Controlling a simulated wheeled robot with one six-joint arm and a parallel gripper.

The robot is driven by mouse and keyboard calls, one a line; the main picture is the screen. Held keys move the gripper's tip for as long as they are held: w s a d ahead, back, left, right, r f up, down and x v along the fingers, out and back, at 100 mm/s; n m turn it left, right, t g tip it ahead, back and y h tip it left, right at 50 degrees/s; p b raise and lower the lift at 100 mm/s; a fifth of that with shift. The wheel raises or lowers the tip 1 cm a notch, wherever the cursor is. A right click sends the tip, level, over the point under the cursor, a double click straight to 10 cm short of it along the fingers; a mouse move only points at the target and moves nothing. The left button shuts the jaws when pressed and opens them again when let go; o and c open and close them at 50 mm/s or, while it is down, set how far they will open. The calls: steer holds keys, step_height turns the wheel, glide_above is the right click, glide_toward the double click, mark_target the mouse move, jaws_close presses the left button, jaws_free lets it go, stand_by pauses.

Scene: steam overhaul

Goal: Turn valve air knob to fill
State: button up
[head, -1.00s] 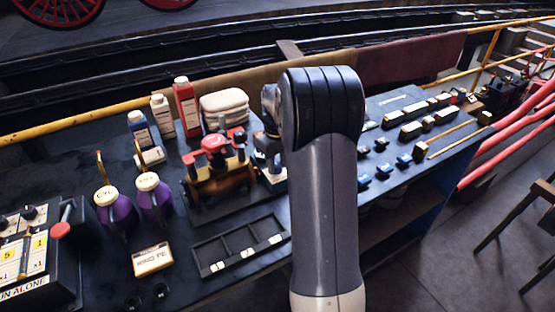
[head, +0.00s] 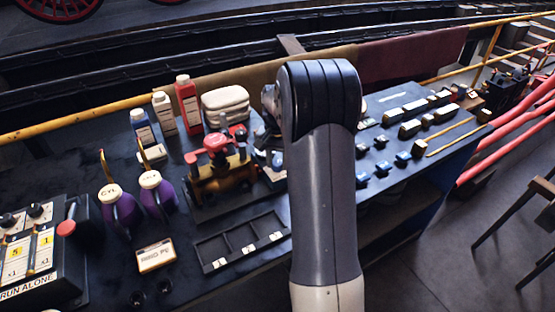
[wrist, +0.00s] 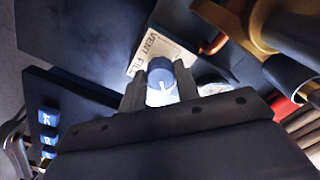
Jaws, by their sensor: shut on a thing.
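The valve air knob (wrist: 160,72) is a small round blue-grey knob with a white mark near its lower edge in the wrist view. It sits beside a pale label plate (wrist: 150,45) reading VENT FILL. My gripper (wrist: 159,88) has one finger on each side of the knob and is shut on it. I cannot tell which word the mark points to. In the head view my arm hides the gripper's fingers and most of this spot, beside the red-topped brass model engine (head: 222,175).
Two purple oil cans (head: 118,208), bottles (head: 188,104) and a white case (head: 226,105) stand around the engine. A dark compartment tray (head: 240,241) lies in front. Blue knobs (head: 382,168) and small blocks are to the right. In the wrist view, brass parts (wrist: 262,25) crowd the upper right.

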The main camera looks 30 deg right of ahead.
mark_target(277, 163)
steer(key=shift+m, duration=1.3)
steer(key=o, duration=1)
steer(key=shift+c, duration=0.2)
steer(key=shift+r, duration=0.1)
step_height(277, 163, up, 11)
steer(key=shift+f, duration=0.2)
